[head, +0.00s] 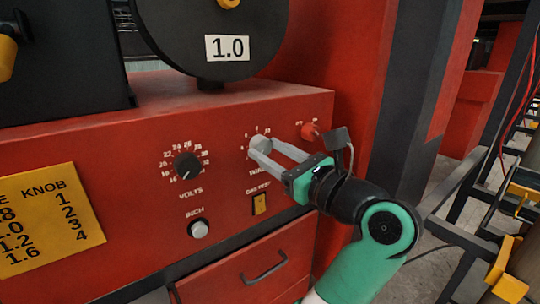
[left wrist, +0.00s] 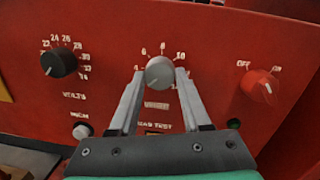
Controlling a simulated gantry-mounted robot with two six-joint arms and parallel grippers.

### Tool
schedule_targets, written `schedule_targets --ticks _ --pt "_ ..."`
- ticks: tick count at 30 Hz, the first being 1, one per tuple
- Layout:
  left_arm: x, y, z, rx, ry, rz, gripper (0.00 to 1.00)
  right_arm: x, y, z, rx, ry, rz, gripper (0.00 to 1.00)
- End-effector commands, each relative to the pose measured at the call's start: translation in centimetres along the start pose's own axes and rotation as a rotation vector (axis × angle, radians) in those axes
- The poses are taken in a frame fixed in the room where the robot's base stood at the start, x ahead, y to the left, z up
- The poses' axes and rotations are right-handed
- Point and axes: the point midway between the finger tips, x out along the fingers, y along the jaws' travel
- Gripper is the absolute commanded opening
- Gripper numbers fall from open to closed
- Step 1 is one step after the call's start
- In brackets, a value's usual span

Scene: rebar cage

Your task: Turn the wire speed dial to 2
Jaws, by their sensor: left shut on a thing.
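The grey wire speed dial (head: 259,142) sits on the red machine panel, with a scale around it. In the left wrist view the dial (left wrist: 159,72) has 6, 8 and 10 readable along its top. A small mark shows near its lower left edge, but I cannot tell the exact setting. My left gripper (head: 262,150) is shut on the dial, one finger on each side. The fingers also show in the left wrist view (left wrist: 160,76) and cover part of the scale. My right gripper is not in view.
A black volts dial (head: 187,166) is left of it, and a red off/on knob (head: 310,131) is right. Below are an inch button (head: 199,229) and a yellow gas test switch (head: 260,203). A yellow knob chart (head: 47,222) and a spool label reading 1.0 (head: 227,48) show.

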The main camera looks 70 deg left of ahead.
Motion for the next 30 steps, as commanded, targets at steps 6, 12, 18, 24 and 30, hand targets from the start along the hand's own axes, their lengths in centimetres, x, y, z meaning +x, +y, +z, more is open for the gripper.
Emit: schedule_targets --ticks 6,12,18,24,30 --pt "0.00 0.02 0.07 -0.026 0.001 0.003 0.00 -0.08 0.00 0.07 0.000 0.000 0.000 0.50" --pt "0.00 0.02 0.08 -0.027 0.001 0.003 0.00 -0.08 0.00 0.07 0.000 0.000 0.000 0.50" --pt "0.00 0.02 0.07 -0.027 0.001 0.003 0.62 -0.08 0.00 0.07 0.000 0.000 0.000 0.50" --pt "0.00 0.01 0.04 -0.025 0.001 0.002 0.78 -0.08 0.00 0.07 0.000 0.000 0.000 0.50" --pt "-0.18 -0.02 0.04 -0.024 0.002 0.001 0.78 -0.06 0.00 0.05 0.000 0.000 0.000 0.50"
